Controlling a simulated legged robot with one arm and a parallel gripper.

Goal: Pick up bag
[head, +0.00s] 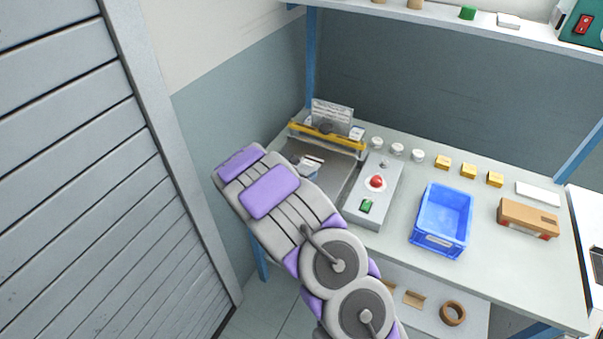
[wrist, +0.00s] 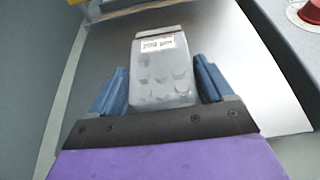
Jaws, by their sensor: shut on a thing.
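The bag (wrist: 162,78) is a translucent pouch with a white printed label near its top and several small pieces inside. In the wrist view it sits between the two blue fingers of my gripper (wrist: 163,88), which is shut on it. Behind it is a smooth grey metal surface; I cannot tell whether the bag touches it. In the head view my arm hides most of the gripper, and a small part of the bag (head: 312,162) shows past its end, over the grey metal tray (head: 338,178) at the bench's left end.
A grey control box (head: 373,195) with a red button stands right of the tray. A yellow bar (head: 326,137) and a printed sign (head: 332,116) are behind it. A blue bin (head: 442,218), a cardboard box (head: 527,218) and several yellow blocks stand further right. A shutter (head: 75,170) is at left.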

